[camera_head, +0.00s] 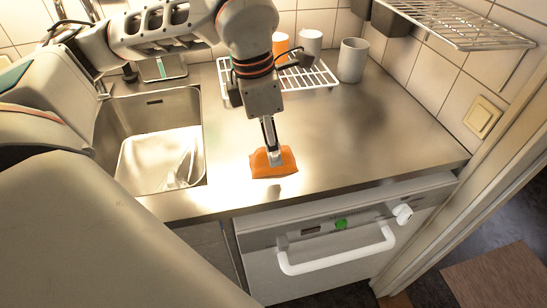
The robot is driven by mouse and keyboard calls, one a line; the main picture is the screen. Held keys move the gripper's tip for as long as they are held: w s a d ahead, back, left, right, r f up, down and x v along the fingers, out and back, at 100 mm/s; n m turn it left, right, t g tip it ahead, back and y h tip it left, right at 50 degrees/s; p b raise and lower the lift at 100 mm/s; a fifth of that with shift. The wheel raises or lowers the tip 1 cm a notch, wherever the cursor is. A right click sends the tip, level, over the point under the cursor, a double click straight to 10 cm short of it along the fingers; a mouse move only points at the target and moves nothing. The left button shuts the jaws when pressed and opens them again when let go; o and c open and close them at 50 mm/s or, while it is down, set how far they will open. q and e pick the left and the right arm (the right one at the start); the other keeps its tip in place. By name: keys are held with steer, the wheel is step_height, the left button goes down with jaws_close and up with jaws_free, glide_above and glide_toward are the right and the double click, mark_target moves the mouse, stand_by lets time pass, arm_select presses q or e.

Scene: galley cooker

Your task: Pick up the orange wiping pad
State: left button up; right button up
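The orange wiping pad (273,168) shows over the steel worktop (350,130), right of the sink and near the front edge. My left gripper (272,152) points down from above, its narrow fingers close together at the pad's upper edge. It looks shut on the pad, which bunches up around the fingertips. A bright reflection lies on the steel just below the pad. I cannot tell whether the pad's lower edge touches the worktop. My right gripper is not in view.
The sink (107,140) lies to the left. A white wire rack (318,76), an orange cup (280,37), a white cup (310,40) and a grey cup (352,60) stand behind. A wire shelf (460,22) hangs upper right. The cooker handle (335,257) juts out in front. The right worktop is clear.

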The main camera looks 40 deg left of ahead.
arm_select(q)
steer(key=shift+w+f, duration=0.1)
steer(key=shift+f, duration=0.8)
jaws_close()
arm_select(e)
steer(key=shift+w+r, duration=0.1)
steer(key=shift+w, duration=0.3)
arm_select(q)
steer(key=shift+r, duration=0.2)
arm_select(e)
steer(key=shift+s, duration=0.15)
arm_select(q)
step_height(320, 180, up, 20)
steer(key=p, duration=0.3)
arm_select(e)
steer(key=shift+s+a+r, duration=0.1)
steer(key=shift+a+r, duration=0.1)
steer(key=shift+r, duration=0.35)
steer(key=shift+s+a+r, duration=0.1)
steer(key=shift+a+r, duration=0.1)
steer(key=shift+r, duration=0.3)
